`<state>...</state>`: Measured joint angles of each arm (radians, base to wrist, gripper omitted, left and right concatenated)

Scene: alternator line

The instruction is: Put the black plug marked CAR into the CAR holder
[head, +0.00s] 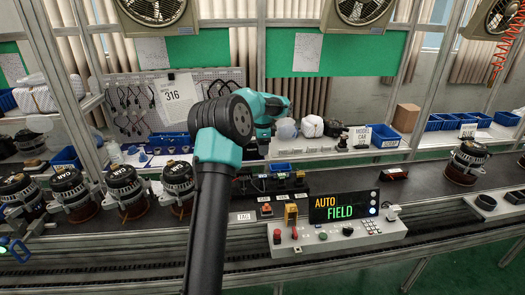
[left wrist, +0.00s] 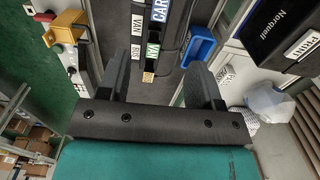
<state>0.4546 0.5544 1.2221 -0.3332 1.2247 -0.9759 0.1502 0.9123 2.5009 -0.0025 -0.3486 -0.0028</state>
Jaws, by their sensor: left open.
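My left gripper (left wrist: 160,82) is open in the left wrist view, its two dark fingers apart with nothing clearly held between them. In the head view its arm reaches over the bench middle and hides most of the gripper. Below and beyond the fingers is a dark strip with small tags, one reading VAN (left wrist: 137,24), and a blue CAR label (left wrist: 160,10). In the head view dark holders (head: 275,185) stand behind a row of small white tags (head: 282,198). I cannot tell a black plug marked CAR apart from the dark parts there. My right gripper is not in view.
A console (head: 340,238) with a display reading AUTO FIELD stands in front, beside a yellow bracket (head: 291,214). A blue tray (head: 280,168) lies behind the holders. Several alternators marked CAR, one here (head: 123,186), stand at left.

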